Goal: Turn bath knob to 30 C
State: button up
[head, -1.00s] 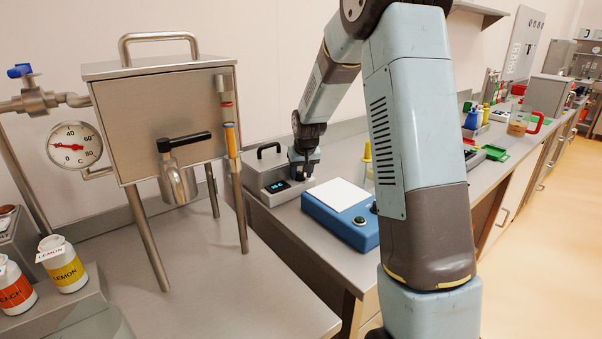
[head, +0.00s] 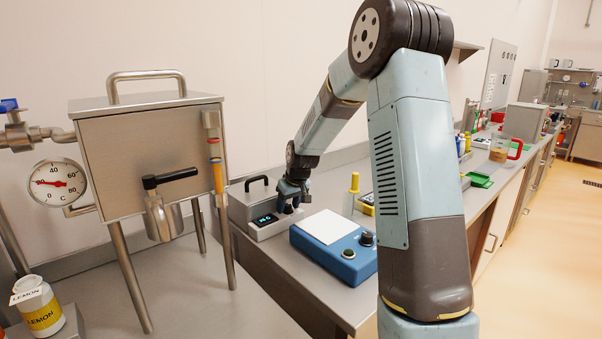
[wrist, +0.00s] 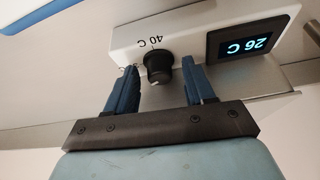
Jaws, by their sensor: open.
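The bath (head: 262,215) is a grey metal box with a black top handle, on the bench right of the hopper. Its black knob (wrist: 158,70) with a white pointer mark shows in the wrist view, on a white front panel. A "40 C" label is printed beside the knob, and another label is partly hidden by a finger. The bath display (wrist: 243,46) reads 26 C, upside down in the wrist view. My gripper (wrist: 162,82) is open, with one blue finger on each side of the knob and gaps visible. In the head view my gripper (head: 293,200) is at the bath's front right.
A blue device (head: 335,262) with a white plate and dark knobs stands just right of the bath. The steel hopper (head: 150,150) on legs, with a dial gauge (head: 58,183), is at left. A yellow-topped item (head: 354,185) stands behind the blue device.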

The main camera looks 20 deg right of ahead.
jog(key=shift+d+n+y, duration=0.15)
jog(key=shift+n+y, duration=0.25)
jog(key=shift+n, duration=0.8)
jog(key=v, duration=1.3)
jog(key=shift+r+g, duration=0.3)
jog(key=shift+r, duration=0.15)
jog(key=shift+w, duration=0.1)
